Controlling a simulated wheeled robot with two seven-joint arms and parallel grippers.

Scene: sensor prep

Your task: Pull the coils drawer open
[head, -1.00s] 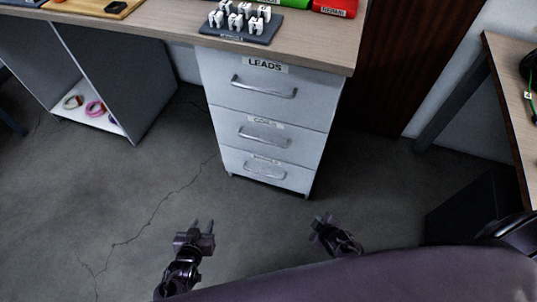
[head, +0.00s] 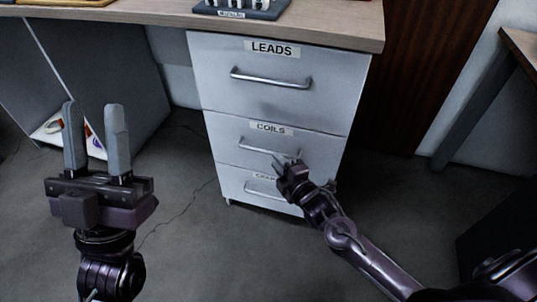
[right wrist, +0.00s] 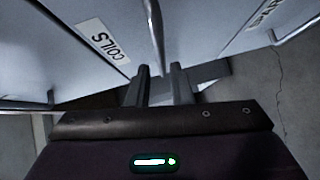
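The coils drawer (head: 232,152) is the middle drawer of a white cabinet and looks shut, flush with its neighbours. Its bar handle (head: 258,150) is partly hidden by my right gripper (head: 277,163), which is at the handle's right part. In the right wrist view the COILS label (right wrist: 103,40) shows at left. The handle (right wrist: 153,25) runs down towards the gap between the two fingers (right wrist: 160,75). The fingers are apart; I cannot tell whether they touch the bar. My left gripper (head: 97,125) is open and empty, in front of the cabinet at left.
The leads drawer (head: 215,62) is above, with its own handle (head: 270,78). A lower drawer (head: 232,185) is below, partly hidden by my right arm. The desk top (head: 330,25) overhangs the cabinet. A wooden table (head: 520,50) stands at right. The floor in front is clear.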

